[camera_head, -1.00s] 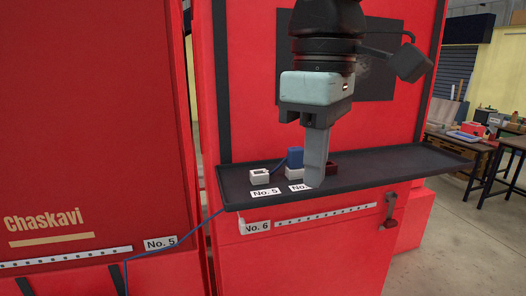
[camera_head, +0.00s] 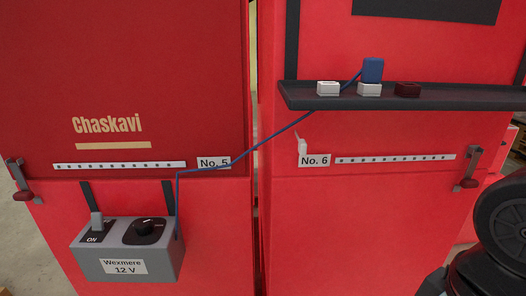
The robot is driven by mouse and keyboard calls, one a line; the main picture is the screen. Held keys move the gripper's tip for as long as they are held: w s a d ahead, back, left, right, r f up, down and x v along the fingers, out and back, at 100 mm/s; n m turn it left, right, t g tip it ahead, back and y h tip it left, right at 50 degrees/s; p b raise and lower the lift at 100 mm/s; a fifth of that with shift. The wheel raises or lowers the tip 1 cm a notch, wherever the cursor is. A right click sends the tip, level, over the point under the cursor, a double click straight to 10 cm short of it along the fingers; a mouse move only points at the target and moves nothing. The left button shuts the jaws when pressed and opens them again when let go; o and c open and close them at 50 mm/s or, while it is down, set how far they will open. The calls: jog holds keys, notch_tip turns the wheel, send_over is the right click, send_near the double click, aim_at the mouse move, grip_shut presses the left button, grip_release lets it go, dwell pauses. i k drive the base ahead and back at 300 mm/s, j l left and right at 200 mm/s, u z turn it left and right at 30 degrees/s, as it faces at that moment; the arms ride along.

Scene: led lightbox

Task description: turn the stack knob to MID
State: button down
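A black round knob (camera_head: 145,228) sits on a dark plate on top of a grey box (camera_head: 90,262) labelled "Wexmere 12 V", hung low on the left red cabinet. Its pointer and any MID mark are too small to read, and I cannot tell if it is the stack knob. A grey switch lever (camera_head: 97,221) stands beside it, with "ON" on its plate. My gripper is out of view; only dark links of my arm show at the lower right edge.
A blue cable (camera_head: 262,143) runs from the box up to a blue plug (camera_head: 373,70) on a white socket (camera_head: 369,90) on the black shelf (camera_head: 440,101). A white block (camera_head: 328,88) and a dark red block (camera_head: 407,89) flank it. Latches (camera_head: 470,170) sit on the cabinets.

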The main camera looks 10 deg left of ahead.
aim_at(144, 226)
jog(key=u, duration=0.4)
jog(key=j+u, duration=0.15)
jog(key=u, duration=0.6)
jog(key=j+u, duration=0.1)
jog(key=u, duration=0.3)
